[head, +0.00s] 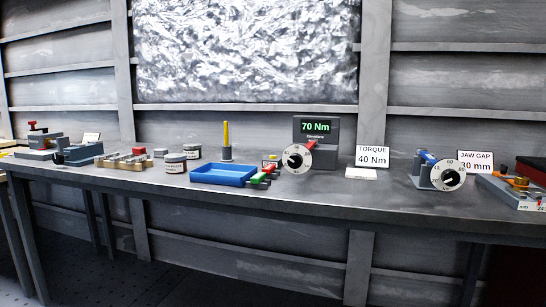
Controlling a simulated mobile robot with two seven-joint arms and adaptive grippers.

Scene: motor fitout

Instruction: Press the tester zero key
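The tester (328,148) is a dark grey box on the bench, right of centre in the head view. Its green display (315,126) reads 70 Nm, with small unreadable text below. A white dial (297,158) with a dark hub and a red handle (310,148) stands in front of it and hides part of its face. I cannot make out a key marked zero. Neither of my grippers is in view.
A blue tray (222,183) with green and red pieces at its right end lies left of the tester. A "TORQUE 40 Nm" card (372,157) and white block (361,174) stand right. Farther right is another dial (447,175). The bench front (355,203) is clear.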

